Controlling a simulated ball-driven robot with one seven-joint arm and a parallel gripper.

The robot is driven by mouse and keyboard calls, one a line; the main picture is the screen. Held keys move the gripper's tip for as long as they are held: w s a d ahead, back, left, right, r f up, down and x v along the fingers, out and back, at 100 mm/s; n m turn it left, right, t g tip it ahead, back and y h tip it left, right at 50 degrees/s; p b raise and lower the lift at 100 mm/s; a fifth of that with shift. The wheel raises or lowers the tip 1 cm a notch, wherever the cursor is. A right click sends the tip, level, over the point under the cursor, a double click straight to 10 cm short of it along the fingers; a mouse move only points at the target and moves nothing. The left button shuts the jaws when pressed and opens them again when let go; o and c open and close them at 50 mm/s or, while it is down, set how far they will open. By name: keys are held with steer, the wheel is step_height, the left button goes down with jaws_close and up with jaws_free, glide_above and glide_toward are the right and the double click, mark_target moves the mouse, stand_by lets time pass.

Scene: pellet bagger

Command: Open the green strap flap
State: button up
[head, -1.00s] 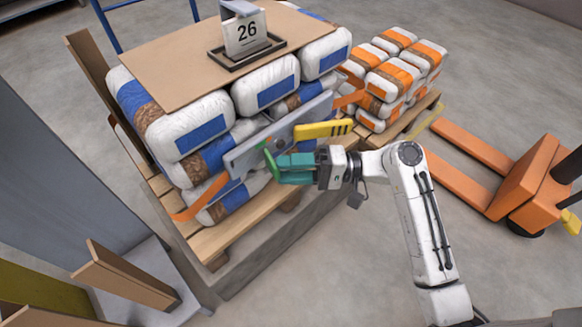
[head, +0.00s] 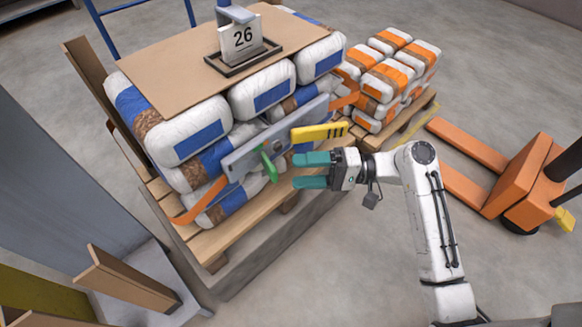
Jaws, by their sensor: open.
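The green strap flap (head: 268,165) sticks out from the lower edge of a grey metal bar on the front of the bag stack. It points down and toward me, away from the bar. My gripper (head: 295,171) has teal fingers and is open and empty. Its fingertips point left, just to the right of the flap, with a small gap between them in the picture. The grey bar (head: 240,156) runs across the stack, with an orange strap (head: 200,202) coming from its left end. A yellow handle (head: 318,132) with dark marks sits on the bar above my gripper.
White and blue bags (head: 185,130) are stacked on a wooden pallet (head: 225,240). Orange-banded bags (head: 385,80) and an orange pallet truck (head: 525,185) stand to the right.

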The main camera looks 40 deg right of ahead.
steer(key=p+v, duration=0.1)
steer(key=v, duration=0.6)
steer(key=shift+p, duration=0.35)
steer(key=s+a+f+n+g+h, duration=0.2)
steer(key=s+f+g+h, duration=0.15)
steer(key=f, duration=0.25)
steer(key=s+a+f+n+g+h, duration=0.1)
steer(key=s+a+f+g+h, duration=0.1)
steer(key=a+f+g+h, duration=0.3)
steer(key=s+f+n+g+h, duration=0.1)
steer(key=s+n+g+h, duration=0.1)
steer(key=s+n+h, duration=0.4)
step_height(320, 180, up, 32)
steer(key=s+m+p, duration=0.1)
steer(key=p, duration=3)
steer(key=shift+p, duration=0.4)
steer(key=shift+s+f+y, duration=0.15)
steer(key=shift+y, duration=0.1)
